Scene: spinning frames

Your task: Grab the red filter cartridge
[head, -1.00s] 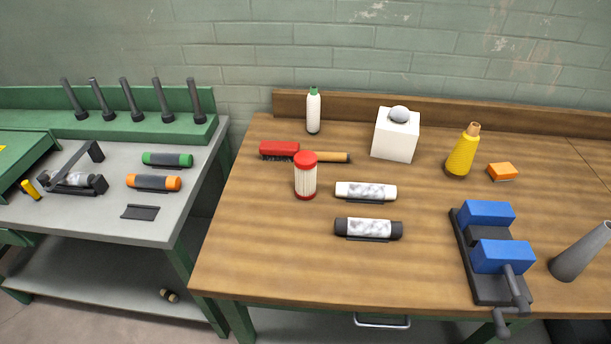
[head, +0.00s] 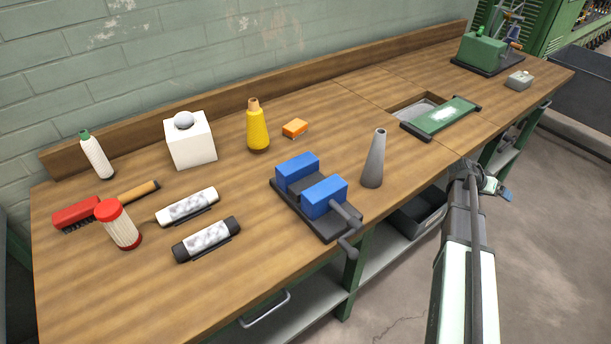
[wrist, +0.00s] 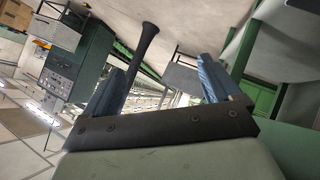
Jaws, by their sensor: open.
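The red filter cartridge (head: 122,230) has a white pleated body and red end caps. It stands at the near left of the wooden bench in the head view, in front of the red brush. My gripper (head: 499,190) is past the bench's front edge at the right, far from the cartridge. In the wrist view my gripper (wrist: 164,78) shows two blue fingers spread apart with nothing held between them. The cartridge is not visible in the wrist view.
On the bench (head: 130,290), the brush (head: 78,212), two cylinders (head: 187,207) (head: 207,239), white box (head: 192,142) and white bottle (head: 97,158) are near the cartridge. A blue vise (head: 322,197), grey cone (head: 374,160) and yellow cone (head: 257,130) stand farther right. Bare wood lies in front of the cartridge.

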